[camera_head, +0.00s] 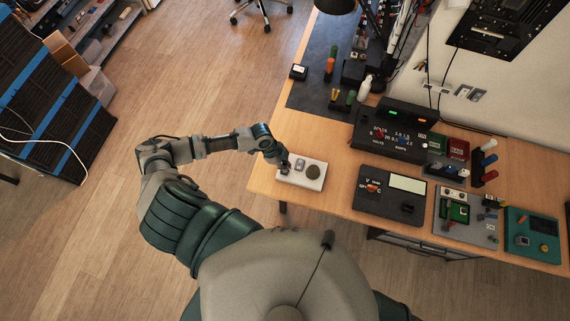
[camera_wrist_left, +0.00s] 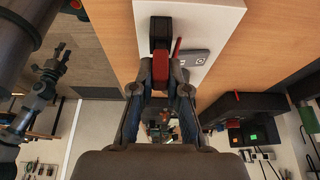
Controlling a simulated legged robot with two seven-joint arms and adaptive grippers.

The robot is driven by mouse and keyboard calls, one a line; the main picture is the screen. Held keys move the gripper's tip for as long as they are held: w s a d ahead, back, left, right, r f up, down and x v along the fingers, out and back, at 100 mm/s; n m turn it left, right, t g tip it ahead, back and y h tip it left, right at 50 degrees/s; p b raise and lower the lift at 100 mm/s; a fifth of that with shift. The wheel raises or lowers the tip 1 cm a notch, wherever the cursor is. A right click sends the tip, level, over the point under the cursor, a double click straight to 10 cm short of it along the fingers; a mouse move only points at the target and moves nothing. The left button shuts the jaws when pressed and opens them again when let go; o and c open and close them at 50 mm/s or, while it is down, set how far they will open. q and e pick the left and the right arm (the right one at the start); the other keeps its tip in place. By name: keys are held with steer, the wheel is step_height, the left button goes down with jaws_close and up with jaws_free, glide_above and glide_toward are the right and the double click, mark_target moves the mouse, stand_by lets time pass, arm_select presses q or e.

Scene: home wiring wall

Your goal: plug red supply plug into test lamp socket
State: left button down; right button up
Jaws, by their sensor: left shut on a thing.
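The white test lamp box (camera_head: 305,181) lies at the left edge of the bench, with a round dark lamp (camera_head: 313,172) and a grey plate (camera_head: 299,164) on top. My left gripper (camera_head: 284,163) is over its left end. In the left wrist view my gripper (camera_wrist_left: 161,80) is shut on the red plug (camera_wrist_left: 160,67). The plug's front lines up with a black socket (camera_wrist_left: 160,33) on the white box (camera_wrist_left: 205,15) and appears to meet it. Whether it is fully seated cannot be told. A thin red piece (camera_wrist_left: 176,48) stands beside it. My right gripper is out of view.
A dark meter (camera_head: 390,195) lies to the right of the lamp box, with a black power supply (camera_head: 390,130) behind. A green-and-grey board (camera_head: 465,218) and a teal device (camera_head: 531,236) sit further right. Bare wood surrounds the lamp box.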

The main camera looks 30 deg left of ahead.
arm_select(q)
steer(key=shift+f, duration=0.5)
steer(key=c, duration=1.1)
jaws_free()
steer(key=shift+r, duration=0.1)
steer(key=v, duration=1.2)
steer(key=shift+a, duration=0.15)
